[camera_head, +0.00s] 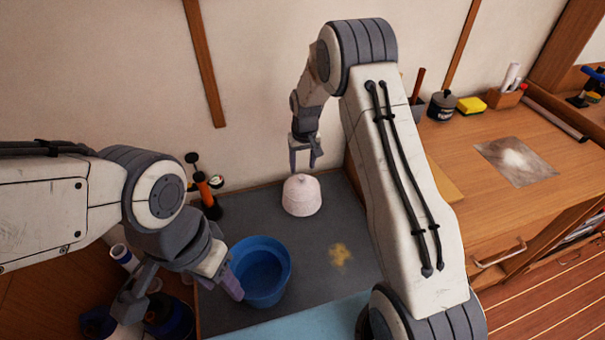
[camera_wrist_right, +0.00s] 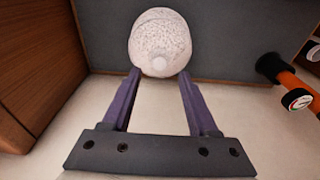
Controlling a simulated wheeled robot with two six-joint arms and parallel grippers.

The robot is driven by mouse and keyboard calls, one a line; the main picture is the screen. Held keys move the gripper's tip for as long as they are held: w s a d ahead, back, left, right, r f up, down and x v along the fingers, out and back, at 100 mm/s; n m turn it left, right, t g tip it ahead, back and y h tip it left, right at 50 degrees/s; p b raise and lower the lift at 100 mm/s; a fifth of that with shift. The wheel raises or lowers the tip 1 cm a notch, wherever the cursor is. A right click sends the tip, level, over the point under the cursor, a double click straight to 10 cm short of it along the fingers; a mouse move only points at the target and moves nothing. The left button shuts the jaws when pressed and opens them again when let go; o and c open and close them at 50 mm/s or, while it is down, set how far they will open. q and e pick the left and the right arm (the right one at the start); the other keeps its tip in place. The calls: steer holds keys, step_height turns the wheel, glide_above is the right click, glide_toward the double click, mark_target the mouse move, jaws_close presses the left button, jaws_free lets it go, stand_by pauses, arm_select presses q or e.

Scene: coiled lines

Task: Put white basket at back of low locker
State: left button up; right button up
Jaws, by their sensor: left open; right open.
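The white basket (camera_head: 302,195), a pale rounded dome-like shape with a small knob, stands upright on the dark grey top of the low locker (camera_head: 322,290), close to the wall. My right gripper (camera_head: 304,168) is open just above and behind it on the wall side. In the right wrist view the basket (camera_wrist_right: 160,35) lies just beyond the two open fingertips (camera_wrist_right: 158,75); I cannot tell whether they touch it. My left gripper (camera_head: 184,298) is open, with one finger beside the blue bucket.
A blue bucket (camera_head: 262,272) stands on the locker, left of a yellowish stain (camera_head: 340,254). An orange-handled tool (camera_head: 207,192) stands at the back left corner. A wooden bench (camera_head: 470,165) with a yellow sponge (camera_head: 471,105) rises at right. The locker top between basket and stain is clear.

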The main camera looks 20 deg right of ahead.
step_height(320, 180, up, 6)
steer(key=s+a+r+n, duration=0.2)
steer(key=s+a+r, duration=0.3)
steer(key=s+a, duration=0.3)
steer(key=s+a+r+n, duration=0.2)
steer(key=s+a+r, duration=0.35)
steer(key=s, duration=0.45)
steer(key=s+a+n+g+y, duration=0.1)
steer(key=s+n, duration=0.2)
steer(key=s, duration=1.6)
steer(key=shift+s+r, duration=0.2)
steer(key=shift+r, duration=0.05)
steer(key=shift+a, duration=0.1)
